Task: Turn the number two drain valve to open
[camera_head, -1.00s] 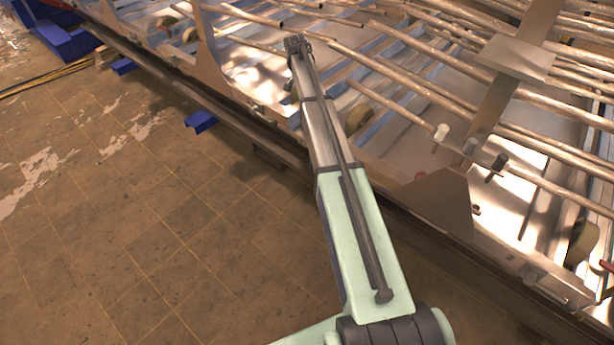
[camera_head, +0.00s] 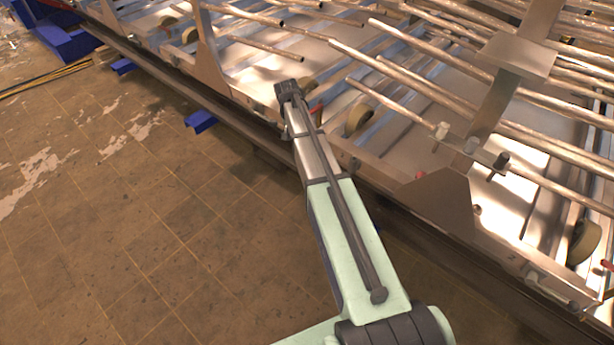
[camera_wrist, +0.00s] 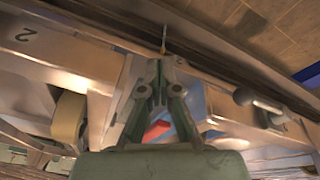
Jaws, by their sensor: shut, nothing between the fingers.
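In the wrist view, a red handle (camera_wrist: 157,130) shows between and behind the fingers of my gripper (camera_wrist: 160,64). The fingers are shut and empty, and their tips are near the metal beam; I cannot tell whether they touch anything. A dark number 2 (camera_wrist: 25,33) is marked on the beam to the left. In the head view, a small red piece (camera_head: 315,110) shows just right of my arm's dark end; it seems to be the same handle.
A grey rounded fitting (camera_wrist: 257,99) sticks out right of my gripper in the wrist view. A tan wheel (camera_wrist: 69,116) is at left. In the head view, metal pipes (camera_head: 420,92) cross above the frame.

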